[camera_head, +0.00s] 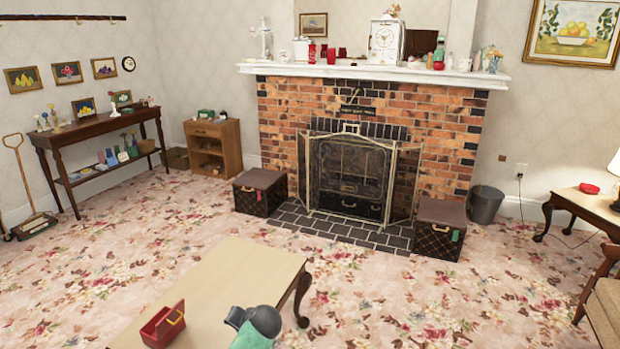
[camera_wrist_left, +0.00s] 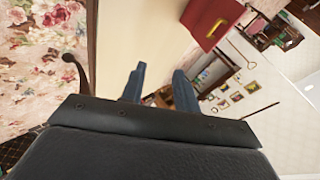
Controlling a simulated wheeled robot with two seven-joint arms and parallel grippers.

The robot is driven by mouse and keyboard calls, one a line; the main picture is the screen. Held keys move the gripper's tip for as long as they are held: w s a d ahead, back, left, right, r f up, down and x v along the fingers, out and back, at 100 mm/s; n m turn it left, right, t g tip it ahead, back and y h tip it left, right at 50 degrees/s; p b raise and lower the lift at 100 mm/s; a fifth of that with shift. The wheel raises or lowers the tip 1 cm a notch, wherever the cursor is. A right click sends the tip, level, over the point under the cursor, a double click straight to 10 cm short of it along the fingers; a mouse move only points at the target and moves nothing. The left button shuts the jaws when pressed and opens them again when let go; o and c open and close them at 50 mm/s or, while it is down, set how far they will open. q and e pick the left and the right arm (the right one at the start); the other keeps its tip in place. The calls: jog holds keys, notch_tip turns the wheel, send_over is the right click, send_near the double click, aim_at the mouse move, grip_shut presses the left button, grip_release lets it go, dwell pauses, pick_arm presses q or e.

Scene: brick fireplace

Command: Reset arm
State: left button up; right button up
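My left gripper (camera_wrist_left: 158,88) shows in the left wrist view with its two blue-grey fingers apart and nothing between them. It is tilted, with the pale wooden coffee table (camera_wrist_left: 130,35) and a red box (camera_wrist_left: 210,22) beyond it. In the head view, the red box (camera_head: 160,326) with a yellow handle sits on the coffee table (camera_head: 235,280), near its left edge. My left gripper's fingers cannot be made out in the head view. My right gripper is in neither view.
A brick fireplace (camera_head: 275,120) with a metal screen (camera_head: 350,175) stands at the back, between two dark boxes (camera_head: 260,192) (camera_head: 441,228). A console table (camera_head: 100,126) is at left, a side table (camera_head: 590,203) at right. The flowered carpet (camera_head: 400,300) is mostly clear right of the coffee table.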

pick_arm(q)
jog(key=s+d+r+h+p, duration=0.1)
jog(key=s+d+r+h, duration=0.15)
jog(key=s, duration=0.55)
jog(key=s+d+r+h, duration=0.2)
jog(key=s+d+h, duration=0.15)
jog(key=s, duration=0.45)
jog(key=s+d+r+h+p, duration=0.1)
jog(key=s+d+r+h, duration=0.15)
jog(key=s, duration=0.55)
jog(key=s+f+g+p, duration=0.1)
jog(key=s+f+g, duration=0.1)
jog(key=s, duration=0.8)
jog(key=s+f+n+g+p, duration=0.1)
jog(key=s+f, duration=0.4)
jog(key=s, duration=0.5)
jog(key=shift+s+a+g, duration=0.15)
jog(key=shift+s+g, duration=0.05)
jog(key=shift+g, duration=0.3)
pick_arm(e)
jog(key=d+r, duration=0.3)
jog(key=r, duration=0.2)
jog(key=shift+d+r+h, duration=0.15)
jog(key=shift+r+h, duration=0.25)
pick_arm(q)
jog(key=shift+h, duration=0.25)
